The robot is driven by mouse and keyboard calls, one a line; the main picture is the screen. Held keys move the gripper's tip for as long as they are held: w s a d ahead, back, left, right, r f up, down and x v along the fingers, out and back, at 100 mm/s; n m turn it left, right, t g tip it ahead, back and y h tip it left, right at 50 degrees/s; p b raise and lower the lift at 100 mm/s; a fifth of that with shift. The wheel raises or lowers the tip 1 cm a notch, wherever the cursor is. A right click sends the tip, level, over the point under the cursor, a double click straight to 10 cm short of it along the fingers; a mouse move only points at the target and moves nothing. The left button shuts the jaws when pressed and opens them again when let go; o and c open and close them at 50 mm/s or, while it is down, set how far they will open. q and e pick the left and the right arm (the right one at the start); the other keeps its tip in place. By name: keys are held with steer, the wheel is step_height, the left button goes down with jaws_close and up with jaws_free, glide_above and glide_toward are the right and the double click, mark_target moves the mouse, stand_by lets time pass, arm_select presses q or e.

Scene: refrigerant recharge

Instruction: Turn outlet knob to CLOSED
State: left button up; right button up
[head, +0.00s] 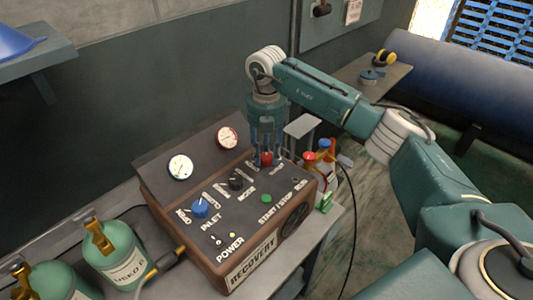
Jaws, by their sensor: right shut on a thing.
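The recovery machine (225,204) sits on a bench with its dark control panel facing up. The red outlet knob (266,159) is at the panel's back right. My right gripper (265,150) points down from above, and its fingers are shut on the red knob. The fingers hide part of the knob and its labels, so its setting cannot be read. The blue inlet knob (200,207) is at the panel's left, and a black mode knob (236,182) is in the middle. My left gripper is not in view.
Two gauges stand behind the knobs, a white-faced one (180,167) and a red one (227,138). A green start/stop button (266,198) is at the front right. Green tanks (115,252) stand at the left. Small bottles (325,160) stand just right of the machine.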

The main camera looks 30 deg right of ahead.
mark_target(266, 157)
steer(key=shift+s+a+f+m, duration=0.1)
steer(key=shift+m, duration=0.2)
stand_by(0.4)
steer(key=o, duration=1.1)
steer(key=shift+o, duration=0.2)
step_height(266, 157, up, 12)
